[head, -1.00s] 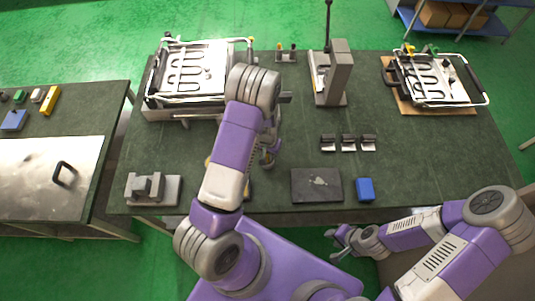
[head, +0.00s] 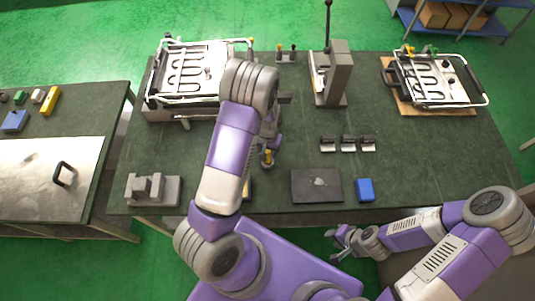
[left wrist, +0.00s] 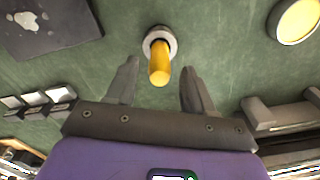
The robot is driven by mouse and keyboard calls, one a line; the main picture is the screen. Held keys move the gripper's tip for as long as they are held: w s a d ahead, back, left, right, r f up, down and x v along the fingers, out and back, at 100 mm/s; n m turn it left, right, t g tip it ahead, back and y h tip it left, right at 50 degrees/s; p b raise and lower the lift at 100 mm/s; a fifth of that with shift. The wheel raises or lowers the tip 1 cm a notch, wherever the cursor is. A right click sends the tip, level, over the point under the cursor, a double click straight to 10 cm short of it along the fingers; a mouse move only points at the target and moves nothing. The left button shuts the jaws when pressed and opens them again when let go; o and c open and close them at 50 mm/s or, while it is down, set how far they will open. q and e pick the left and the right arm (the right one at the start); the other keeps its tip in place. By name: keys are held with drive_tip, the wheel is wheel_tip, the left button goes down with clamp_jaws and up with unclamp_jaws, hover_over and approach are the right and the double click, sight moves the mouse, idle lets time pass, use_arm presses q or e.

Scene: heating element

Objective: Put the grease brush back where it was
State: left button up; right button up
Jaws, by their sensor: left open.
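A yellow handle, likely the grease brush, stands on the table in or on a round grey base. It shows in the head view (head: 268,155) and in the left wrist view (left wrist: 159,68). My left gripper (left wrist: 158,92) is open, with one finger on each side of the handle line. The handle lies between and just beyond the fingertips, and I see no contact. In the head view my left arm mostly hides this gripper (head: 270,140). My right gripper (head: 335,243) is off the table's front edge, too small to tell its opening.
A dark flat plate (head: 316,186), a blue block (head: 365,189) and several small black-and-silver parts (head: 348,143) lie to the right. A small rack with handles (head: 286,56) and a grey press (head: 333,75) stand behind.

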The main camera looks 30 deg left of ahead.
use_arm(q)
wheel_tip(320, 180, up, 8)
drive_tip(key=shift+f, duration=0.15)
drive_tip(key=shift+s+d, duration=0.1)
drive_tip(key=shift+s, duration=0.1)
drive_tip(key=s+d+f, duration=0.2)
drive_tip(key=s+f, duration=0.1)
drive_tip(key=s+d+f+h, duration=0.1)
drive_tip(key=s+d+f, duration=0.2)
drive_tip(key=f, duration=0.1)
drive_tip(key=s+d+f+h, duration=0.1)
drive_tip(key=s+d+f, duration=0.2)
drive_tip(key=f, duration=0.1)
drive_tip(key=shift+d+f, duration=0.1)
drive_tip(key=s+d+f+h, duration=0.1)
drive_tip(key=s+d+h, duration=0.1)
drive_tip(key=s+d, duration=0.4)
drive_tip(key=shift+d+f+n+t, duration=0.3)
drive_tip(key=shift+d+n, duration=0.1)
drive_tip(key=shift+d, duration=0.4)
drive_tip(key=shift+s, duration=0.15)
